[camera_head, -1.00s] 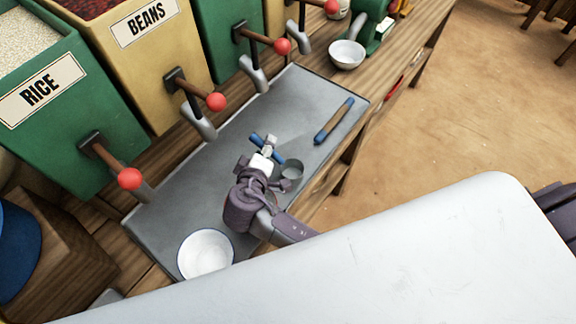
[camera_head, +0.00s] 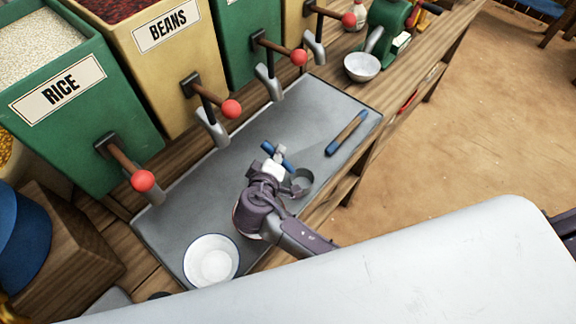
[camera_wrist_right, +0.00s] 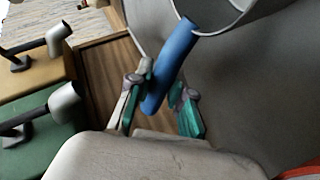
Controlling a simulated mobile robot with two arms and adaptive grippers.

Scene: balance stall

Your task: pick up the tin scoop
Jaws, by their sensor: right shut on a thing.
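The tin scoop has a blue handle (camera_head: 276,156) and a round grey tin cup (camera_head: 302,183). It is over the grey metal tray in the head view. My right gripper (camera_head: 275,162) reaches in from the front and is shut on the blue handle. In the right wrist view the blue handle (camera_wrist_right: 172,62) passes between my fingers (camera_wrist_right: 160,103), with part of the tin cup (camera_wrist_right: 232,14) at the top edge. I cannot tell whether the scoop is clear of the tray. My left gripper is not in view.
On the tray (camera_head: 225,185) are a white bowl (camera_head: 211,262) and a wooden stick with blue ends (camera_head: 347,133). Bins of rice (camera_head: 80,115) and beans (camera_head: 160,60) with red-knobbed levers stand behind. A second bowl (camera_head: 361,67) sits by a green machine (camera_head: 390,25).

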